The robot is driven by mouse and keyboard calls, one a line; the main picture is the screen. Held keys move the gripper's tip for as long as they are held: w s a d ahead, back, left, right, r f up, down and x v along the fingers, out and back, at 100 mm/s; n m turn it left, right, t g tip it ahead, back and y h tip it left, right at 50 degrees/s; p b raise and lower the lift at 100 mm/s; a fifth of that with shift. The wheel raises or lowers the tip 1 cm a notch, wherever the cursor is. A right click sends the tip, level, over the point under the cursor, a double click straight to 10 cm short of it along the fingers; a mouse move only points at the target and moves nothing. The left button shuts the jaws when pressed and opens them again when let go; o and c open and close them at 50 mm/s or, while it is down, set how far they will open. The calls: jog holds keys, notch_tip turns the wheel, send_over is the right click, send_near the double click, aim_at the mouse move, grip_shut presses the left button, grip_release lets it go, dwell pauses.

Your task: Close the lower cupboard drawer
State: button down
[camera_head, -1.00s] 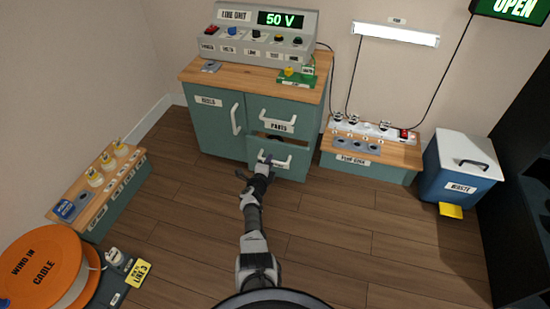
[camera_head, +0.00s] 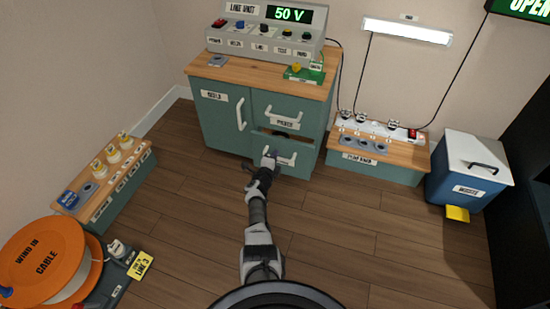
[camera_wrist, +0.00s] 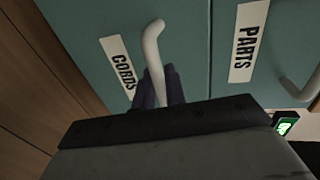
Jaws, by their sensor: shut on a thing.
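The lower drawer (camera_head: 289,171) is at the bottom right of the green cupboard (camera_head: 222,126). It stands slightly pulled out, with a dark gap above its front. In the wrist view, its front (camera_wrist: 95,15) bears a CORDS label, and its pale curved handle (camera_wrist: 152,45) runs down between my fingers. My gripper (camera_head: 268,160) is at the left part of this handle and shut on it. My wrist body hides the lower part of the handle and most of the fingers in the wrist view.
The upper drawer, labelled PARTS (camera_wrist: 248,40), looks shut above. A low socket bench (camera_head: 376,170) stands right of the cupboard, with a blue bin (camera_head: 470,170) beyond. A low bench (camera_head: 115,190) and an orange cable reel (camera_head: 42,257) are left. The wooden floor between is clear.

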aim_at(279, 149)
jog(key=w+b, duration=0.2)
jog(key=w+d+b, duration=0.1)
jog(key=w+b, duration=0.1)
jog(key=shift+d+r, duration=0.1)
jog(key=shift+d, duration=0.1)
jog(key=c, duration=1.6)
grip_release()
jog(key=shift+w+d, duration=0.1)
jog(key=shift+o, duration=0.2)
